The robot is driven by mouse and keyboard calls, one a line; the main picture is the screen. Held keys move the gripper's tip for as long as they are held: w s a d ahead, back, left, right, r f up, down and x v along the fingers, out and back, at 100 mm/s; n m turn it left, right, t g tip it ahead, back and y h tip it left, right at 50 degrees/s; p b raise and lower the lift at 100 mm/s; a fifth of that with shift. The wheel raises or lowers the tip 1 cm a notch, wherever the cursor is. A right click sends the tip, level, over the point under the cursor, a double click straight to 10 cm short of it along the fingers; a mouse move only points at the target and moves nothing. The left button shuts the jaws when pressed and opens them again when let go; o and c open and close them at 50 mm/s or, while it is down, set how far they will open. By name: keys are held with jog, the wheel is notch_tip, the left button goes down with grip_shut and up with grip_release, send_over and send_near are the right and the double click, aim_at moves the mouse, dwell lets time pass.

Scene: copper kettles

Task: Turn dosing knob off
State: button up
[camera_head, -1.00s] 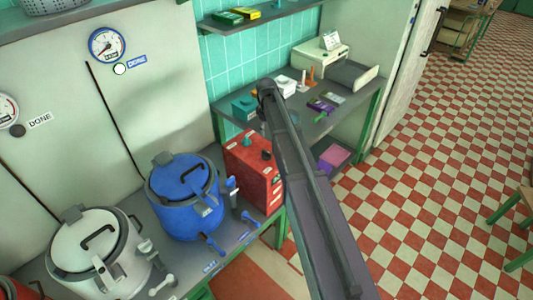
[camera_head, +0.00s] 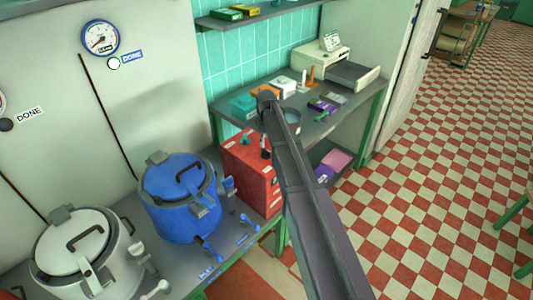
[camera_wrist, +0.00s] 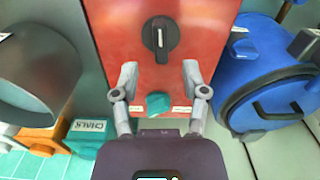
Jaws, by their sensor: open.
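A red box (camera_head: 258,182) stands on the bench right of the blue kettle, partly behind my arm in the head view. The wrist view shows its red face (camera_wrist: 115,25) with a black knob (camera_wrist: 159,38) bearing a light pointer line, and a teal knob (camera_wrist: 157,103). The small labels beside the teal knob are too small to read, so I cannot tell which knob is the dosing knob. My gripper (camera_wrist: 161,78) is open and empty. Its fingers are spread over the red face, with the teal knob between them and the black knob beyond the tips. Contact cannot be told.
The blue kettle (camera_head: 178,212) stands left of the red box and shows in the wrist view (camera_wrist: 255,75). A white kettle (camera_head: 75,260) is further left. A grey metal vessel (camera_wrist: 38,75) is close on the wrist view's left. A cluttered side table (camera_head: 348,112) stands behind. The checkered floor at right is open.

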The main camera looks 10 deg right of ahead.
aim_at(266, 150)
jog(key=shift+f+b, duration=1.9)
jog(key=shift+f, duration=0.3)
jog(key=shift+c, duration=0.2)
grip_shut()
